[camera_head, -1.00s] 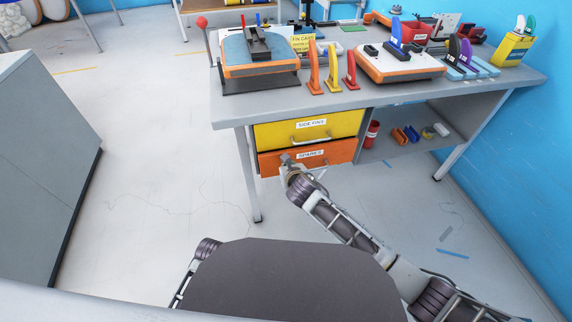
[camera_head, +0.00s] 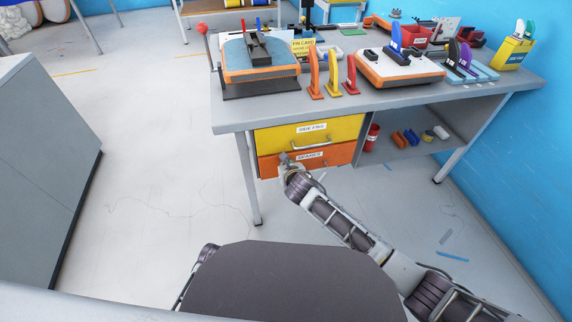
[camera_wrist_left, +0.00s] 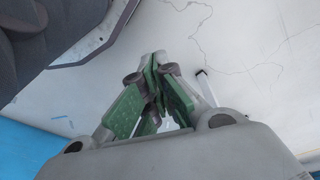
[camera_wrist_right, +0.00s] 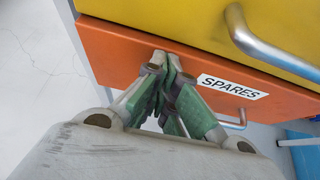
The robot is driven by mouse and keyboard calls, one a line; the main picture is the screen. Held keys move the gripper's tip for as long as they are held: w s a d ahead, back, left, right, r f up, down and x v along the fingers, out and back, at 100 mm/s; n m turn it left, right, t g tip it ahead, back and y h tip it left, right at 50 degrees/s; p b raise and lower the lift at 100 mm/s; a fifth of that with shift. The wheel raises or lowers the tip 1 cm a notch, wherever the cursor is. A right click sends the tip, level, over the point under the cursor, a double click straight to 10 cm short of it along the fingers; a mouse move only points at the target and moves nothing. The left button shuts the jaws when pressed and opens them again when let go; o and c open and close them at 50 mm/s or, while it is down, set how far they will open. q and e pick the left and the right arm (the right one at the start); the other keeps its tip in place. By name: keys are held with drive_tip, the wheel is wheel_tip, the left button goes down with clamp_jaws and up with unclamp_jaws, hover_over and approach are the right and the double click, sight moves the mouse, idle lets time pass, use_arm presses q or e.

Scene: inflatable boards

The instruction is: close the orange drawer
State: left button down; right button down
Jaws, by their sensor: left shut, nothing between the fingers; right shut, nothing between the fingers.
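The orange drawer (camera_head: 344,157) labelled SPARES is the lower drawer under the workbench, below a yellow drawer (camera_head: 345,128). Its front sits close beneath the yellow one; I cannot tell whether it is fully flush. My right gripper (camera_head: 284,160) is shut and empty, with its fingertips at the orange front, left of the label. The right wrist view shows the fingertips (camera_wrist_right: 168,68) against or very near the orange face (camera_wrist_right: 110,50), with its metal handle (camera_wrist_right: 236,125) to their right. My left gripper (camera_wrist_left: 157,65) is shut and empty, over bare floor in its wrist view.
The grey workbench (camera_head: 330,105) carries fins, boards and a yellow box (camera_head: 511,52). A shelf (camera_head: 405,150) with small items is right of the drawers. A table leg (camera_head: 251,180) stands left of them. A grey cabinet (camera_head: 45,150) is at far left, with clear floor between.

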use_arm(q)
drive_tip(key=shift+w+a+f+p, duration=0.1)
drive_tip(key=shift+a+f+p, duration=0.1)
drive_tip(key=shift+f, duration=0.2)
drive_tip(key=shift+a+f+p, duration=0.15)
drive_tip(key=shift+f+p, duration=0.05)
drive_tip(key=shift+f, duration=0.2)
use_arm(e)
drive_tip(key=shift+w+a+r, duration=0.1)
drive_tip(key=shift+w+r, duration=0.05)
drive_tip(key=shift+w, duration=0.5)
